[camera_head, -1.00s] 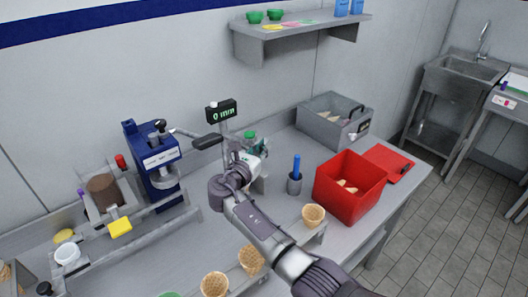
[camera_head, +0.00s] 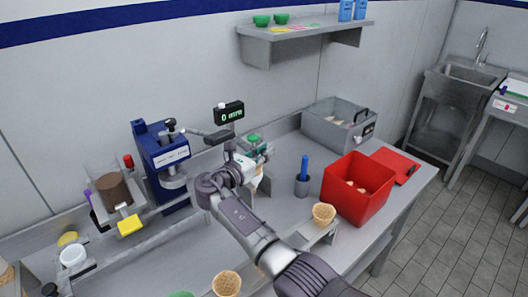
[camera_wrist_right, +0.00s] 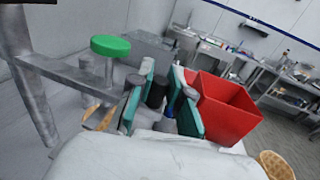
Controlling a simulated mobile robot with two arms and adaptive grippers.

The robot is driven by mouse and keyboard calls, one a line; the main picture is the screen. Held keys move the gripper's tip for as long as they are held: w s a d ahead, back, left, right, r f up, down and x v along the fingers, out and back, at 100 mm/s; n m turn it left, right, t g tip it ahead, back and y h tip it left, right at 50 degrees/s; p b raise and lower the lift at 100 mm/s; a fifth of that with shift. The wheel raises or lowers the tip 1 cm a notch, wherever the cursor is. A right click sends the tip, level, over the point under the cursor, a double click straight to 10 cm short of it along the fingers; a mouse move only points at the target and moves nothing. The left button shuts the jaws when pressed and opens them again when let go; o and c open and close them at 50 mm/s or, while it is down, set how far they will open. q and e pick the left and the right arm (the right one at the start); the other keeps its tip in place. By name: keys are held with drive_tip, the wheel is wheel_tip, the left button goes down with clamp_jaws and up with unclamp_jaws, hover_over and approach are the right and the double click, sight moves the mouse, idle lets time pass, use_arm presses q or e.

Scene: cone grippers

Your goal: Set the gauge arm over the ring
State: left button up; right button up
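The gauge has a black display reading "0 mm" (camera_head: 229,113). Its grey arm (camera_wrist_right: 62,76) reaches from a post in the right wrist view, with a green knob (camera_wrist_right: 110,45) above its end; the knob also shows in the head view (camera_head: 254,138). A tan cone (camera_wrist_right: 100,118) shows partly below the arm. The ring cannot be made out. My right gripper (camera_wrist_right: 166,98) has its teal-padded fingers apart, beside the knob and to its right in the wrist view. I see nothing clearly held between them. My left gripper is not in view.
A blue press (camera_head: 161,160) with a black-gripped lever stands left of the gauge. A waffle cone (camera_head: 324,212) stands near the front edge.

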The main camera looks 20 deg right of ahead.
drive_tip(key=o, duration=0.4)
drive_tip(key=shift+a, duration=0.1)
drive_tip(key=v, duration=0.7)
drive_tip(key=shift+s+a, duration=0.15)
drive_tip(key=shift+a, duration=0.1)
